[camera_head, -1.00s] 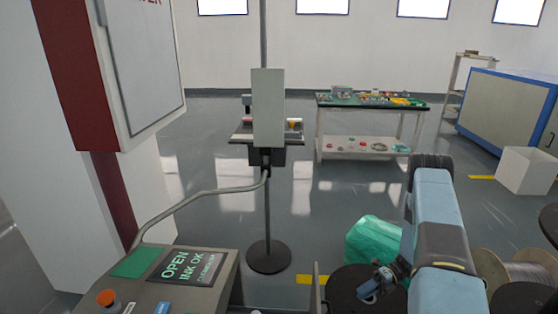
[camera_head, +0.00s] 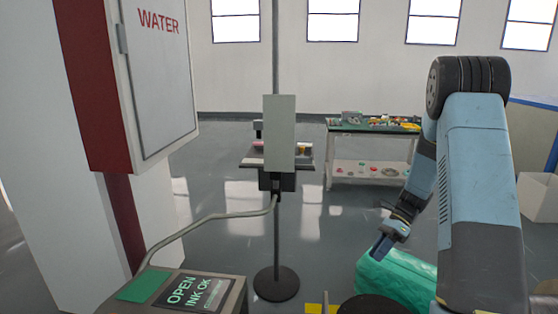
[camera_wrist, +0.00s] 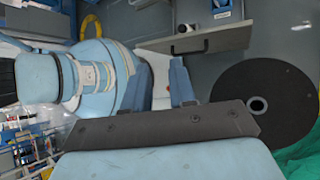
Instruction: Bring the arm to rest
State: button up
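My gripper (camera_head: 382,246) is at the lower right of the head view, at the end of my raised, folded blue arm. It points down, just above the left end of a green wrapped bundle (camera_head: 398,276). I cannot tell from this view whether it touches the bundle. In the wrist view my gripper (camera_wrist: 160,85) shows two blue fingers apart, with nothing held between them. The bundle shows at the lower right corner of the wrist view (camera_wrist: 303,155).
A black reel (camera_wrist: 225,95) lies near the bundle. A control panel (camera_head: 185,292) and a WATER cabinet (camera_head: 160,75) stand on the left. A pole stand (camera_head: 277,284) is in the middle. A workbench (camera_head: 345,182) with small parts stands behind. Floor between is clear.

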jog(key=s+a+r+n+t+h, duration=0.25)
jog(key=s+r+n, duration=0.25)
jog(key=r, duration=0.5)
jog(key=s+a+r+n+t+h, duration=0.25)
jog(key=s+r+n, duration=0.25)
jog(key=r, duration=0.5)
jog(key=s+a+r+n+t+h, duration=0.1)
jog(key=s+r+n+t, duration=0.1)
jog(key=s+r+n, duration=0.2)
jog(key=s+a+r+n+t+h, duration=0.1)
jog(key=s+r+n+t, duration=0.2)
jog(key=s, duration=0.8)
jog(key=shift+s+r+n+h, duration=0.25)
jog(key=shift+r+n+h, duration=0.15)
jog(key=shift+r+n, duration=0.85)
jog(key=shift+a+f, duration=0.1)
